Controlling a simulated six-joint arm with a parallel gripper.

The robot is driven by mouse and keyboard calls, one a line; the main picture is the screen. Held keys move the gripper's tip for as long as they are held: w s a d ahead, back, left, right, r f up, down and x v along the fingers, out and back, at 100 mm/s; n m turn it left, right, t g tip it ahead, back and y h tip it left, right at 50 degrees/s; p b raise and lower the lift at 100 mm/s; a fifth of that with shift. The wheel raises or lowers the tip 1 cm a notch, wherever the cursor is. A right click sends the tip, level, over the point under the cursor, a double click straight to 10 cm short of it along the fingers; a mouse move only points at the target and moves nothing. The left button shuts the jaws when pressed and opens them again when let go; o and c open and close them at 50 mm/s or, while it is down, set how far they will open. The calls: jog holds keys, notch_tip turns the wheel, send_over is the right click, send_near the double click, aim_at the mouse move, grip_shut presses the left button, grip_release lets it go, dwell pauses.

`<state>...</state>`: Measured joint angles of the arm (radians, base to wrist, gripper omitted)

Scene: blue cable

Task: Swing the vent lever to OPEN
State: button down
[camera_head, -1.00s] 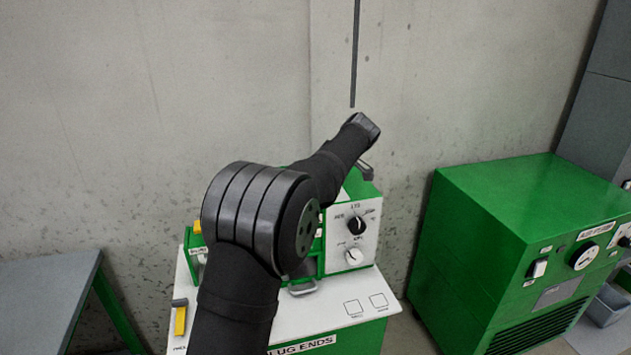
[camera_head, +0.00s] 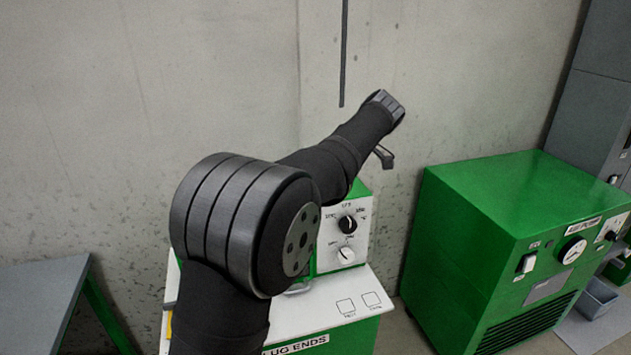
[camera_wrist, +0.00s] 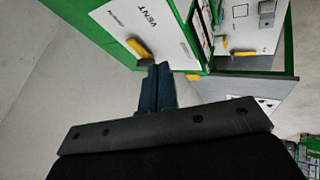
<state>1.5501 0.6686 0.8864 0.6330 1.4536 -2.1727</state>
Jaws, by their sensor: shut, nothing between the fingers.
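In the wrist view, a white panel with the word VENT (camera_wrist: 145,18) fills the top middle. A short yellow lever handle (camera_wrist: 138,47) lies aslant on this panel, with a dark part at its lower end. I take it for the vent lever; the small lettering beside it is too small to read. My gripper (camera_wrist: 158,70) is shut and empty, its dark fingertips just below and right of the yellow handle. Whether they touch it, I cannot tell. In the head view my arm hides the lever and much of the machine.
The green-and-white machine (camera_head: 345,309) stands behind my arm, with two knobs on its face. Another yellow part (camera_wrist: 237,52) shows right of the panel. A green cabinet (camera_head: 480,215) stands at right, a grey table (camera_head: 40,290) at left. A concrete wall is behind.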

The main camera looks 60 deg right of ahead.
jog(key=shift+v, duration=1)
